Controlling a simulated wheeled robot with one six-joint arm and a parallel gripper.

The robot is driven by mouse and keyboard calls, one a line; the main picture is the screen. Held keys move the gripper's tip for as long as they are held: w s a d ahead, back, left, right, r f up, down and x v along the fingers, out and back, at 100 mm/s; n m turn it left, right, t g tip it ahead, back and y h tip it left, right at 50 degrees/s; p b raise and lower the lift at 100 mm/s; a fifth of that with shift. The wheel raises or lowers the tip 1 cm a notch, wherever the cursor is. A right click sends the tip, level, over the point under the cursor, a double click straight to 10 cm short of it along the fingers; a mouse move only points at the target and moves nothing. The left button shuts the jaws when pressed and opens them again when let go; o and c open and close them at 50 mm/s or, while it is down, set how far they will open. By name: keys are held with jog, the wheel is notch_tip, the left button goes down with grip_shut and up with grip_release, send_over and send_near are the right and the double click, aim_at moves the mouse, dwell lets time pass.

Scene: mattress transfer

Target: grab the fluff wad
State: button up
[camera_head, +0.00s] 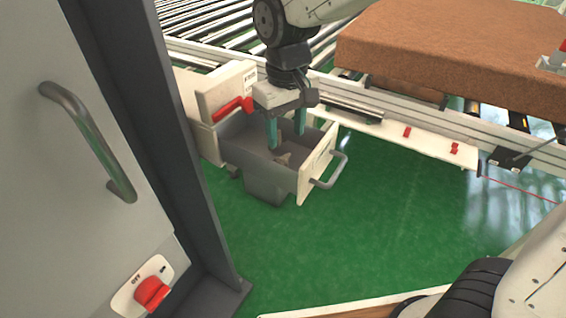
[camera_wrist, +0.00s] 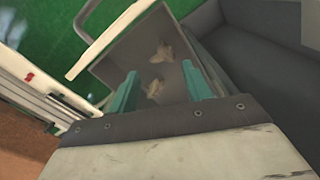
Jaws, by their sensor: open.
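My gripper (camera_head: 286,130) is open, its two teal fingers pointing down into an open grey drawer (camera_head: 240,165). In the wrist view the gripper (camera_wrist: 160,88) shows its fingers apart with nothing held between them. Two small beige fluff wads lie in the drawer: one fluff wad (camera_wrist: 154,89) shows between the fingertips, and another fluff wad (camera_wrist: 162,52) lies farther toward the drawer's handle end. In the head view a fluff wad (camera_head: 283,159) shows faintly on the drawer floor below the fingers. I cannot tell how far the fingertips are above the wads.
The drawer front has a metal handle (camera_head: 330,172). A roller conveyor (camera_head: 215,35) and a brown mattress (camera_head: 450,45) lie behind. A red lever (camera_head: 232,108) is left of my gripper. A grey cabinet (camera_head: 75,200) stands at left. The green floor (camera_head: 380,220) to the right is clear.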

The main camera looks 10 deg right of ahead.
aim_at(283, 157)
jog(key=shift+w+a+f, duration=0.1)
jog(key=shift+a+f, duration=0.25)
jog(key=shift+f, duration=0.1)
notch_tip(283, 157, down, 7)
jog(key=shift+w+d+f, duration=0.1)
jog(key=shift+f, duration=0.05)
jog(key=c, duration=0.8)
